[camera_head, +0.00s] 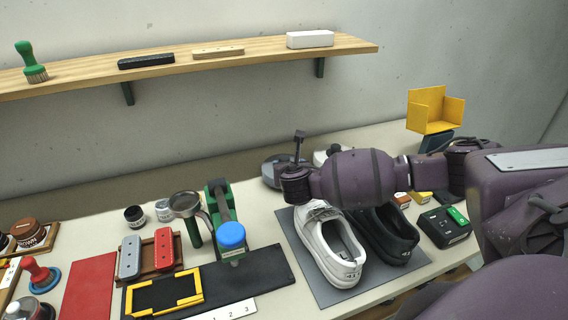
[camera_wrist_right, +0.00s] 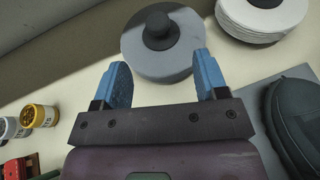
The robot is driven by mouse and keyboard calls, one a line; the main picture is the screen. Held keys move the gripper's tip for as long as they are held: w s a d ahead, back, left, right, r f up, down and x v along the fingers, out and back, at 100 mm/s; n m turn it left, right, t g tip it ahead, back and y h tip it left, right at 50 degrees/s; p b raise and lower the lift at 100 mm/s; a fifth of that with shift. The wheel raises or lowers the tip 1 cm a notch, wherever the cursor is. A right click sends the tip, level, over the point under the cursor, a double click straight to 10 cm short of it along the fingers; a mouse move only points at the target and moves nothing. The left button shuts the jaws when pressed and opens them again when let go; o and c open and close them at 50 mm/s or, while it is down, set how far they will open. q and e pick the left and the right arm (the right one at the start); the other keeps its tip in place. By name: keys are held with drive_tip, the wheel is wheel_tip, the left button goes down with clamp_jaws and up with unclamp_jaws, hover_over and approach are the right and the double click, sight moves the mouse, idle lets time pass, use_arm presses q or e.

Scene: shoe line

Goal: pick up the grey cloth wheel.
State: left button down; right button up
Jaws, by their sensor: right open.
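The grey cloth wheel (camera_wrist_right: 158,60) is a flat round disc with a dark hub, lying on the pale table in the right wrist view. In the head view it shows partly behind my right wrist (camera_head: 270,172). My right gripper (camera_wrist_right: 160,75) is open and empty, its two blue fingers apart at the near edge of the wheel. The hub stands beyond the fingertips. I cannot tell whether the fingers touch the wheel. My left gripper is not in view.
A stacked white wheel (camera_wrist_right: 262,14) lies right of the grey one. A white shoe (camera_head: 325,240) and a black shoe (camera_head: 385,232) stand on a grey mat below my right arm. A green tool with a blue knob (camera_head: 231,236) stands left. A wooden shelf (camera_head: 270,52) runs above.

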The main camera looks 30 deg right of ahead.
sight(284, 158)
drive_tip(key=x, duration=0.4)
drive_tip(key=shift+w+b, duration=0.2)
drive_tip(key=shift+b, duration=0.15)
drive_tip(key=shift+b+x, duration=0.5)
drive_tip(key=shift+x, duration=2.7)
drive_tip(key=shift+a, duration=0.15)
clamp_jaws()
